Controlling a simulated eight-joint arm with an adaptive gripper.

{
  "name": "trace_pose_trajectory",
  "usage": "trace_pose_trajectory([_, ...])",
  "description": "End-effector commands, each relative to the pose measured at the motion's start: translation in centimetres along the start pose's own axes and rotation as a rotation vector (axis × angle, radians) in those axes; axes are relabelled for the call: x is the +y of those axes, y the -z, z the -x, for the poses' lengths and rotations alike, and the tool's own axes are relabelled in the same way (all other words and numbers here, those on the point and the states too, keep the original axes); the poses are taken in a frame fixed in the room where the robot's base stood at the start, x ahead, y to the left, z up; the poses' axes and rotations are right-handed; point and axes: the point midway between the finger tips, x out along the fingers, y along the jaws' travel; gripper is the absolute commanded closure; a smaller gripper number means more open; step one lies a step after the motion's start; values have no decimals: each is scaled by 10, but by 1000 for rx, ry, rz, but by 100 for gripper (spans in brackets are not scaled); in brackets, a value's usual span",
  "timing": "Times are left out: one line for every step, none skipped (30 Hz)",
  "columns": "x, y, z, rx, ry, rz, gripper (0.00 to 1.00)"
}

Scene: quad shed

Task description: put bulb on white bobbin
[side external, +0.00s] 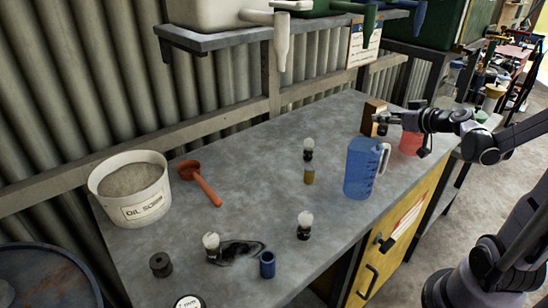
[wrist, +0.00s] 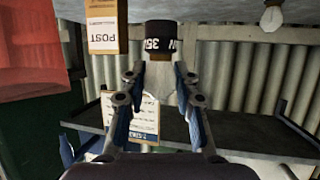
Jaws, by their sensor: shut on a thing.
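My gripper (wrist: 161,88) is shut on a bulb. Its black base (wrist: 161,34), with white lettering, shows beyond the fingers in the wrist view, and its pale glass is between them. In the side view my gripper (side external: 382,118) is at the bench's far right, beside a brown box (side external: 370,117); the held bulb is hard to make out there. Other bulbs with black bases stand at the front (side external: 305,221), at the left (side external: 211,242) and above a tan bobbin (side external: 309,177). A white-topped round thing (side external: 188,302) is cut off below.
A blue jug (side external: 362,170) and a red cup (side external: 410,143) stand near my gripper. The middle bench is mostly clear.

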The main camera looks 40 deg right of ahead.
Motion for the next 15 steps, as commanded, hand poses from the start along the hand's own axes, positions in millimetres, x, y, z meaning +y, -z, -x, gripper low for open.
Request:
trace_pose_trajectory([0,-4,-2,0,0,0,100])
trace_pose_trajectory([0,-6,-3,0,0,0,100])
trace_pose_trajectory([0,-8,-4,0,0,0,100])
trace_pose_trajectory([0,-10,-5,0,0,0,100])
trace_pose_trajectory([0,-11,-5,0,0,0,100])
trace_pose_trajectory([0,-12,-6,0,0,0,100])
trace_pose_trajectory([0,-13,-6,0,0,0,100])
trace_pose_trajectory([0,-14,-6,0,0,0,100])
trace_pose_trajectory([0,-16,-7,0,0,0,100])
trace_pose_trajectory([0,-18,-8,0,0,0,100])
trace_pose_trajectory([0,-20,-9,0,0,0,100])
trace_pose_trajectory([0,-24,-10,0,0,0,100])
trace_pose_trajectory([0,-26,-11,0,0,0,100])
trace_pose_trajectory([0,-30,-13,0,0,0,100])
trace_pose_trajectory([1,-33,-14,0,0,0,100])
